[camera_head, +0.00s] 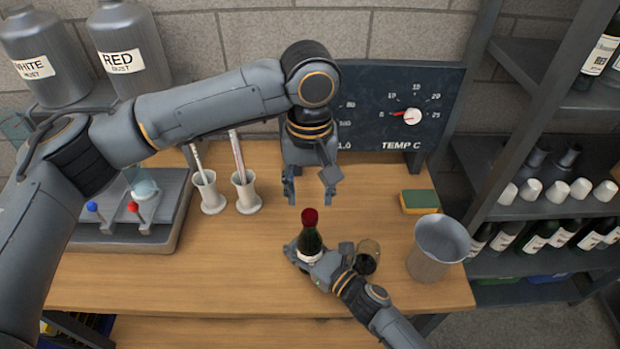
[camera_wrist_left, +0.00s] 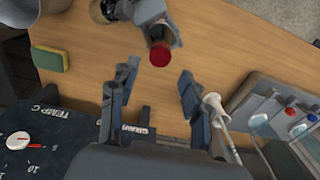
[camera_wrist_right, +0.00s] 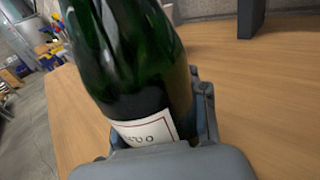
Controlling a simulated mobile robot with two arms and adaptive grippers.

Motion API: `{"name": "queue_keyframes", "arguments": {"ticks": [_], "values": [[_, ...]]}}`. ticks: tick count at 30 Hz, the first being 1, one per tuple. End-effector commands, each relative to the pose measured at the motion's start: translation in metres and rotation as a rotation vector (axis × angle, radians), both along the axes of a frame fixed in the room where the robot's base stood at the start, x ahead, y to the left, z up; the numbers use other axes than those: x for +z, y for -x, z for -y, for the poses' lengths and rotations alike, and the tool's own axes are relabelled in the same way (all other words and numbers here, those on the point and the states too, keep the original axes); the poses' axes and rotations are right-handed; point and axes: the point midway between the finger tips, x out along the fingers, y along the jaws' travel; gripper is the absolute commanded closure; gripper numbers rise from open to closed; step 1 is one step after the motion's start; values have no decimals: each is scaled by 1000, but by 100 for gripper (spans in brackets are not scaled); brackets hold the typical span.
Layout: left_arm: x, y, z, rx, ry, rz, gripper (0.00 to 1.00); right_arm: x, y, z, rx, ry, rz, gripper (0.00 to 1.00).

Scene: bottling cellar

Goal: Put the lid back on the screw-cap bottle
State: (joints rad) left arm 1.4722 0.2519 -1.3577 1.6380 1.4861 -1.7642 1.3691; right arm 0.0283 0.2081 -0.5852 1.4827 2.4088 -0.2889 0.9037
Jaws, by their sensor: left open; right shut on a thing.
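The screw-cap bottle (camera_head: 310,240) is dark green with a white label and stands upright at the front middle of the workbench. A red lid (camera_head: 310,216) is at the top of its neck; I cannot tell whether it is screwed tight. The lid also shows in the left wrist view (camera_wrist_left: 160,55). My right gripper (camera_head: 312,256) is shut around the bottle's lower body; the right wrist view shows the bottle (camera_wrist_right: 130,75) between its fingers. My left gripper (camera_head: 311,191) is open and empty, fingers pointing down, above and behind the lid, apart from it.
A small glass (camera_head: 369,248) with dark content stands right of the bottle, close to my right gripper. A grey pitcher (camera_head: 430,262) and a green-yellow sponge (camera_head: 420,201) are further right. Two white cups (camera_head: 246,197) with sticks stand left. A temperature panel (camera_head: 440,85) is behind.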

Motion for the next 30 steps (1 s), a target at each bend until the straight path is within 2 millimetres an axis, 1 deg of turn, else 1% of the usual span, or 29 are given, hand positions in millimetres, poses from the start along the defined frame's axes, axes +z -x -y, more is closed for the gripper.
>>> {"name": "queue_keyframes", "arguments": {"ticks": [1,3,9,14,21,22,23,24,28,29,30], "values": [[-10,0,-1,1,-3,-2,52,0,0,0,0,-1,1,100],[-21,0,-1,0,-2,-2,52,0,0,0,0,-1,1,100],[-45,0,0,0,-1,-1,52,0,0,0,0,-1,1,100],[-52,0,0,-1,0,0,52,0,0,0,0,-1,1,100],[-52,0,0,-1,0,0,52,0,0,0,0,-1,1,100],[-52,0,0,-1,0,0,54,0,0,0,0,-1,1,100],[-52,0,0,-1,0,0,60,0,0,0,0,-1,1,100],[-52,0,0,-1,0,0,69,0,0,0,0,-1,1,100],[-52,0,0,-1,0,0,95,0,0,0,0,-1,1,100],[-52,0,0,-1,0,0,100,0,0,0,0,0,0,100],[-52,0,0,-1,0,0,100,0,0,0,0,-1,1,100]]}}
